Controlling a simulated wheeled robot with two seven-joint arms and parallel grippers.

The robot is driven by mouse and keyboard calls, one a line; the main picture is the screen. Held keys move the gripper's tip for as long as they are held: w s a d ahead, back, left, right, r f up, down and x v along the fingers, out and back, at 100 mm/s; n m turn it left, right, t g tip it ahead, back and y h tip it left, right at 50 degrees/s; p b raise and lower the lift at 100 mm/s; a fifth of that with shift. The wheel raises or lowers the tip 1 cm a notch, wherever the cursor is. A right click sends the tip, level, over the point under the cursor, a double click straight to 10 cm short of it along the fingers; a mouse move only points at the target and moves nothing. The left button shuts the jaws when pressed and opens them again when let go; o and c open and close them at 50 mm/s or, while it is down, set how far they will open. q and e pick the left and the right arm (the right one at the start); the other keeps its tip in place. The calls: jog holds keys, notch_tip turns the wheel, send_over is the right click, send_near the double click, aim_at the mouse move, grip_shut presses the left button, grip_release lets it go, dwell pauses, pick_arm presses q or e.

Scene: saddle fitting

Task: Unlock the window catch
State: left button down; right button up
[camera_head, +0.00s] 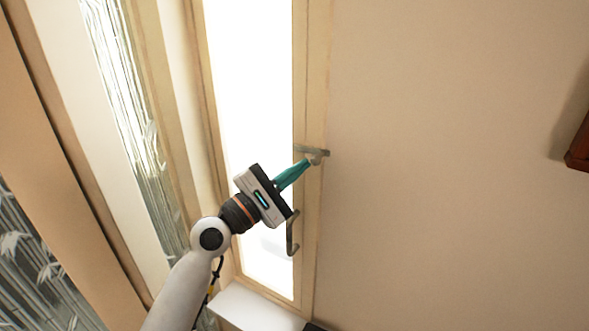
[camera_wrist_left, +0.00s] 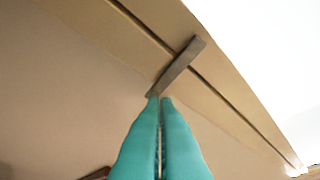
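The window catch (camera_head: 304,149) is a short grey metal bar on the pale wooden window frame, with a small knob-like part below it. It also shows in the left wrist view (camera_wrist_left: 180,62) as a slanted bar crossing a dark groove. My left gripper (camera_head: 311,161) has teal fingers that reach up to the catch. In the left wrist view its fingers (camera_wrist_left: 160,100) lie side by side with only a thin slit between them, tips at the bar's lower end. I cannot tell whether they touch it. My right gripper is not in view.
A curved metal handle (camera_head: 291,234) sits lower on the window frame (camera_head: 314,80). The bright window pane (camera_head: 247,70) is left of it, and a plain beige wall (camera_head: 440,180) is right. A white sill (camera_head: 255,309) lies below. A reddish-brown object (camera_head: 579,148) is at the right edge.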

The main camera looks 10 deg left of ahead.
pick_arm(q)
jog(key=shift+w+a+r+n+t+y+p, duration=0.15)
jog(key=shift+r+n+t+y+p, duration=0.7)
jog(key=shift+n, duration=1.45)
jog(key=shift+a+r+n+t+y+p, duration=0.4)
jog(key=shift+n+t+y+p, duration=0.85)
jog(key=shift+n, duration=1.05)
jog(key=shift+w+a+r+n+t+y+p, duration=0.1)
jog(key=shift+r+n+t+y+p, duration=0.6)
jog(key=shift+n+p, duration=1.15)
jog(key=shift+r+n+b, duration=0.1)
jog(key=shift+n+b, duration=0.35)
